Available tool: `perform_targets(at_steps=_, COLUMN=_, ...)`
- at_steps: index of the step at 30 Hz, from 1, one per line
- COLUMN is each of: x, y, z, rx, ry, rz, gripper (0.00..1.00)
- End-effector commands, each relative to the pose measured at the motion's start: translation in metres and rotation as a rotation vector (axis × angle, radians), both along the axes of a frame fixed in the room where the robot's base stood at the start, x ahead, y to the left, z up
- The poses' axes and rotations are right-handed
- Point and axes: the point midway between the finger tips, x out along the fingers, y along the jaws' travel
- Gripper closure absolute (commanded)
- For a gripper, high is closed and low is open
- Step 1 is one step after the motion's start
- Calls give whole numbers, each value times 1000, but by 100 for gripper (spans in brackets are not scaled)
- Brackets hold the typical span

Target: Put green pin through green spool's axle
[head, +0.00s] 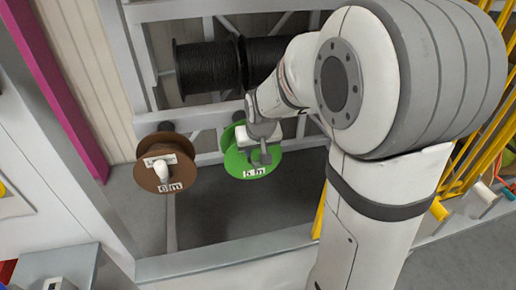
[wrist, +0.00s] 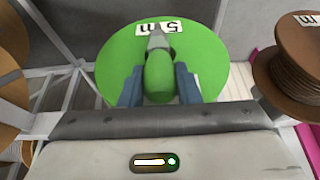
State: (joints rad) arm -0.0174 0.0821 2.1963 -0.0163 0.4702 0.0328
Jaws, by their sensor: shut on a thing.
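The green spool (head: 236,163) with a "5 m" label hangs on the rack in the middle of the head view. Its green face (wrist: 115,62) fills the upper middle of the wrist view. My gripper (head: 262,155) is in front of this face in the head view. In the wrist view my gripper (wrist: 160,80) has its blue fingers on both sides of the green pin (wrist: 159,82), shut on it. A grey tapered part shows beyond the pin, over the spool's middle. The axle opening is hidden, so I cannot tell whether the pin is in it.
A brown spool (head: 150,177) hangs left of the green one; a brown spool (wrist: 295,75) is also at the right of the wrist view. Black cable reels (head: 208,68) sit above. Yellow bars (head: 478,130) stand at the right. The floor below the green spool is clear.

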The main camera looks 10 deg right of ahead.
Motion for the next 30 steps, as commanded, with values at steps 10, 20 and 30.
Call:
perform_targets(at_steps=10, x=0, y=0, z=0, rx=0, ry=-1, rz=1, gripper=60)
perform_targets(at_steps=20, x=0, y=1, z=0, rx=1, ry=0, rz=1, gripper=45)
perform_targets(at_steps=30, x=-11, y=1, z=28, rx=1, ry=-5, rz=1, gripper=45)
